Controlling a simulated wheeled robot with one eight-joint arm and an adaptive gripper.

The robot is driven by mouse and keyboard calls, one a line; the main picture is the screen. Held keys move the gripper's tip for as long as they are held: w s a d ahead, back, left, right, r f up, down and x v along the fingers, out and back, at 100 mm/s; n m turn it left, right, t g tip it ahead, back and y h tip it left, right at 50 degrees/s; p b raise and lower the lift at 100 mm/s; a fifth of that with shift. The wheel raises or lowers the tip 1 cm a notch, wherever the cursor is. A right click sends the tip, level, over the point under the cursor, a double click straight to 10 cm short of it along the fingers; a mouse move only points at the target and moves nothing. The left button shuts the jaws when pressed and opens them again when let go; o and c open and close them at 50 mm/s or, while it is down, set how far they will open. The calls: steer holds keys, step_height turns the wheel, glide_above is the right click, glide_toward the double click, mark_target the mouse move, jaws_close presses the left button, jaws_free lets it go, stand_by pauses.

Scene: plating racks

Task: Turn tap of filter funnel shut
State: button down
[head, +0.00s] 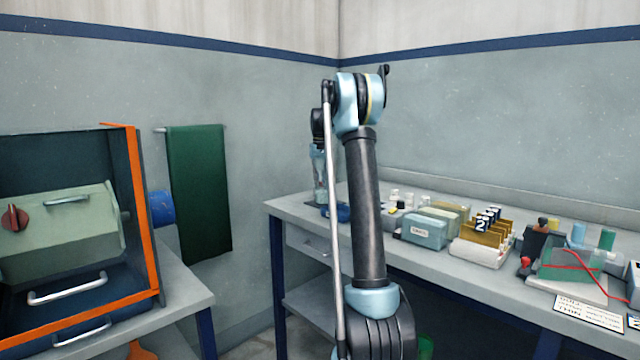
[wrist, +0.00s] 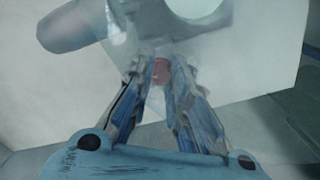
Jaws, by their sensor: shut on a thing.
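In the wrist view, the two blue-grey fingers of my gripper (wrist: 160,62) converge on a small red piece, which looks like the tap (wrist: 161,72) of the filter funnel. The fingers are shut on it, one on each side. A pale, see-through round part and a grey cylinder (wrist: 75,27) lie just beyond the fingertips. I cannot tell how far the tap is turned. In the head view, a pale bluish upright shape stands at the bench's far left corner, below the end of my arm. Gripper and funnel are hard to separate there, and the tap is not discernible.
The bench (head: 285,207) runs along the right wall. Small bottles, a pale blue box (head: 425,231), a numbered rack (head: 485,238) and a clear green-tinted stand (head: 570,262) crowd it rightward. A dark orange-edged cabinet (head: 146,215) and green towel (head: 198,190) are at left.

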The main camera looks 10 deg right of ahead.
steer(key=n, duration=0.4)
steer(key=shift+w+n, duration=0.1)
steer(key=shift+n, duration=1.6)
steer(key=c, duration=1.5)
jaws_free()
step_height(320, 180, up, 12)
steer(key=shift+a+f, duration=0.1)
